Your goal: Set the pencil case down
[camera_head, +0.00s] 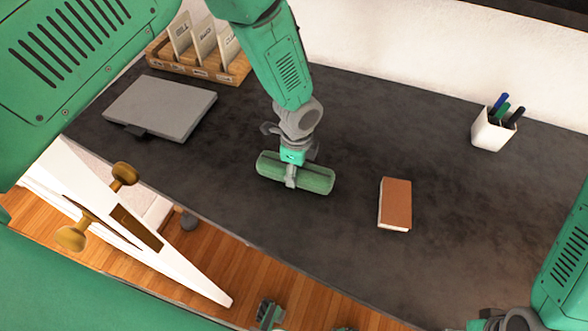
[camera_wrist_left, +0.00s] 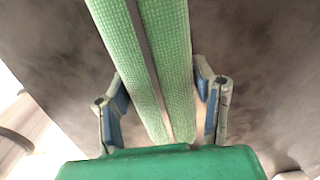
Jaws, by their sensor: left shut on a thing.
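The pencil case (camera_head: 316,180) is a green, rounded, long case with a dark zip line. It shows in the middle of the head view, over the dark desk (camera_head: 345,255). My left gripper (camera_head: 291,174) is shut on it near its middle, from above. In the left wrist view the case (camera_wrist_left: 172,50) runs lengthwise between the two blue-padded fingers (camera_wrist_left: 162,105). I cannot tell whether its underside touches the desk. My right arm comes in at the lower right corner; only a sliver of my right gripper (camera_head: 474,325) shows there, and its fingers are not clear.
A brown book (camera_head: 396,202) lies right of the case. A white pen cup (camera_head: 491,132) stands at the far right. A grey laptop (camera_head: 160,106) and a wooden rack with cards (camera_head: 205,68) are at the left. The desk between case and book is bare. A white door (camera_head: 135,226) is at lower left.

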